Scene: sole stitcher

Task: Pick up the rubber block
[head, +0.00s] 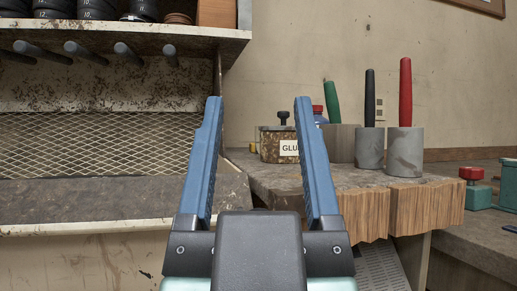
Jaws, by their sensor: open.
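My gripper (258,104) is open, its two blue fingers standing apart with nothing between them. It is in the lower middle of the head view, in front of the wooden bench (300,184). I cannot identify the rubber block for certain. A grey-brown blocky shape (343,143) stands on the bench right of the right finger, partly hidden by a grey cylinder; I cannot tell what it is. My right finger partly covers the bench and the things behind it.
A glue container (272,146) stands on the bench. Grey cylinders with a black handle (369,98) and a red handle (405,92) stand near its front edge. A shelf rack (100,120) fills the left. A green, red-topped object (478,190) is at right.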

